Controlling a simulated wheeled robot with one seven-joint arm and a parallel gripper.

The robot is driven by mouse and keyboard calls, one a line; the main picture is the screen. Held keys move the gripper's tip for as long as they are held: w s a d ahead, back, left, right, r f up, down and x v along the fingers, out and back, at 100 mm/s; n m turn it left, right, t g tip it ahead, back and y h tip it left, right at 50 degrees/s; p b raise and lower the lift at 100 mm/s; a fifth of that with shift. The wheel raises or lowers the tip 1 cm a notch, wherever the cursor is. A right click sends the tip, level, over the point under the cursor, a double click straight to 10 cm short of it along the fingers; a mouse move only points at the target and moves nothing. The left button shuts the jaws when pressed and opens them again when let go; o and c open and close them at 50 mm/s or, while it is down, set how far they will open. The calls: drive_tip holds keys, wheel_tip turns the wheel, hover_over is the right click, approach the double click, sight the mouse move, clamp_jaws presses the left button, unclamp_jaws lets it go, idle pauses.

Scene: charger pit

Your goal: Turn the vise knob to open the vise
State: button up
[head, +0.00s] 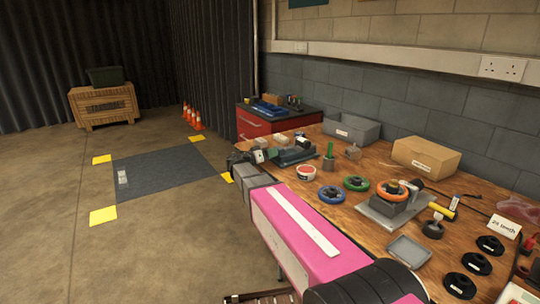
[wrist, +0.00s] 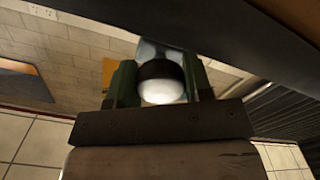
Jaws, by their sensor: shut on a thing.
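A dark grey-blue vise (head: 296,155) sits at the left edge of the wooden bench, in the middle of the head view. My gripper (head: 254,158) is at its left end, at the bench edge. In the wrist view, the two green fingers of my gripper (wrist: 161,82) are on either side of a round knob (wrist: 162,90) with a dark band and a pale end. The gripper is shut on this knob. The vise jaws are too small to tell how far apart they are. Most of the vise is hidden in the wrist view.
The bench (head: 325,225) holds a red-and-white tub (head: 306,172), several coloured rings, a grey bin (head: 351,130) and a cardboard box (head: 426,156). A red cabinet (head: 252,124) stands behind. The floor left of the bench is open, with a dark mat (head: 165,174).

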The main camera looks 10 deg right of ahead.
idle(0.3)
drive_tip(key=o, duration=0.9)
drive_tip(key=v, duration=1.1)
drive_tip(key=shift+w, duration=0.1)
